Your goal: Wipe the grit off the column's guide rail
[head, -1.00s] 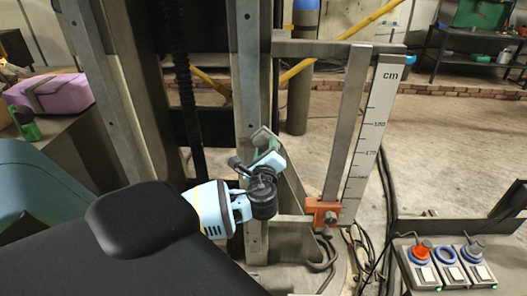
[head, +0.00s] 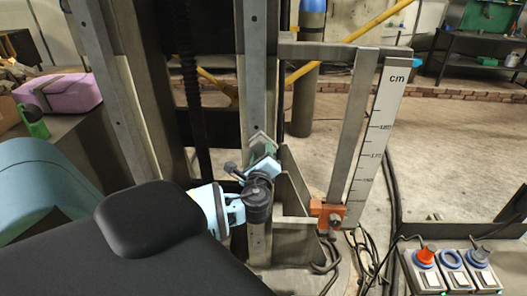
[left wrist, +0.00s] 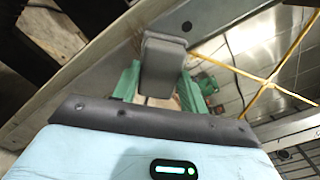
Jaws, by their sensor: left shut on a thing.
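The column's guide rail (head: 257,75) is an upright grey metal strip with bolt holes in the head view. In the left wrist view, a pale grey metal strip (left wrist: 85,68) runs diagonally behind the gripper. My left gripper (head: 263,146) is at the lower part of the rail, in front of it. In the left wrist view its green fingers are shut on a dark grey block (left wrist: 162,68). The block overlaps the strip there; I cannot tell whether they touch. The gripper hides part of the rail. I cannot make out grit clearly. My right gripper is not in view.
Right of the rail stands a cm scale (head: 377,135) with an orange clamp (head: 328,214). A control box (head: 452,272) with several knobs is at lower right, cables nearby. A pink case (head: 60,92) lies on a bench at left. Open floor lies behind the scale.

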